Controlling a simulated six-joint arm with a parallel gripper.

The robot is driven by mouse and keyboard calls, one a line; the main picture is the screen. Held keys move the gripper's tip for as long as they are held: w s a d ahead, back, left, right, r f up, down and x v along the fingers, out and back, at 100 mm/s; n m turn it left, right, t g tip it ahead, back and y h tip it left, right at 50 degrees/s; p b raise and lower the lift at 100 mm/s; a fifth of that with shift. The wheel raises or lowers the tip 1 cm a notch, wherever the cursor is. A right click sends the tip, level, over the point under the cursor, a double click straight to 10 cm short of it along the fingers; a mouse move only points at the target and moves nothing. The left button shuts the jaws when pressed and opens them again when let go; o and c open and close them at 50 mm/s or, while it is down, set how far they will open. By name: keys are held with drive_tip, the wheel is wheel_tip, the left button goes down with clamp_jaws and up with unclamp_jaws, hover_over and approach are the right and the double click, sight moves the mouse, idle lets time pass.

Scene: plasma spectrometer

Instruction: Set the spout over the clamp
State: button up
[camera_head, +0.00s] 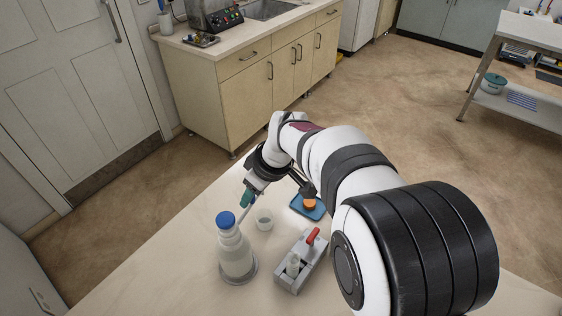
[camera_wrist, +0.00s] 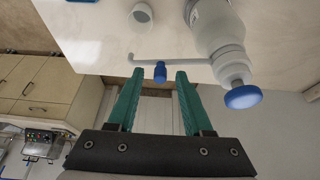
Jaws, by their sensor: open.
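A clear bottle with a blue cap (camera_head: 235,252) stands upright on the table; it also shows in the wrist view (camera_wrist: 212,28). A thin pale spout (camera_wrist: 190,61) runs sideways from near its neck to a bent end, with a small blue piece (camera_wrist: 160,73) on it. My gripper (camera_head: 248,195) is open above and behind the bottle. In the wrist view its green fingers (camera_wrist: 160,82) stand apart on both sides of the blue piece; I cannot tell whether they touch it. The grey clamp (camera_head: 292,280) with a red handle stands right of the bottle, holding a pale vial (camera_head: 293,264).
A blue tray (camera_head: 316,213) with an orange item (camera_head: 309,204) lies behind the clamp, close to my arm. The table's front left is clear.

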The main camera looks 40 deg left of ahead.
drive_tip(key=shift+a+f, duration=0.1)
drive_tip(key=shift+f, duration=0.2)
clamp_jaws()
idle(1.3)
